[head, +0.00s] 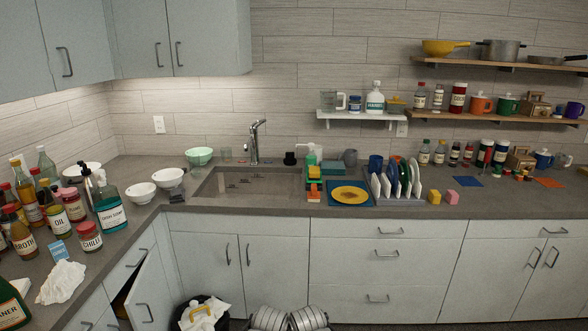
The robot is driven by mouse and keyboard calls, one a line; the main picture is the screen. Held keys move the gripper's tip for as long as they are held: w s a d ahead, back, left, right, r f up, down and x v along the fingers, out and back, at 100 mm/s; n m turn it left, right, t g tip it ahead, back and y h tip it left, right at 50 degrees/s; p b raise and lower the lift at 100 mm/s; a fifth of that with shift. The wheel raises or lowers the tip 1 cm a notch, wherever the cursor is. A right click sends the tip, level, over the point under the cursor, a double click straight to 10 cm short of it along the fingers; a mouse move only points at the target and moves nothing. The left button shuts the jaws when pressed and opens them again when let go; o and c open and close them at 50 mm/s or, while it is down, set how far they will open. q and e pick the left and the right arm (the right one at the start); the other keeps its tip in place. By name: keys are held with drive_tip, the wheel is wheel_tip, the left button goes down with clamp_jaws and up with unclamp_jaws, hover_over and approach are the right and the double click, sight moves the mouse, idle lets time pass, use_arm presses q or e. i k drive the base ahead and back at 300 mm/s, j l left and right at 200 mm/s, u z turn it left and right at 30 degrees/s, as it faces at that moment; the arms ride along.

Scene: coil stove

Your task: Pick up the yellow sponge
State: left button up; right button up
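A small yellow block (434,197), which looks like the yellow sponge, lies on the counter (410,211) near its front edge, right of the white dish rack. A pink block (452,198) of similar size lies just right of it with a small gap. A stack of orange and green sponge-like blocks (314,188) stands at the right side of the sink. Neither of my grippers can be made out in the head view. Nothing visible touches the yellow block.
The white rack (388,196) with upright plates stands left of the block. A yellow plate (350,194) lies on a blue mat. The sink (245,187) is further left. Counter right of the pink block is clear near the front. A waste bin (219,309) stands on the floor.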

sight(314, 171)
drive_tip(key=i, duration=1.8)
drive_tip(key=i+l+u, duration=0.1)
drive_tip(key=i+u, duration=0.15)
drive_tip(key=i, duration=0.25)
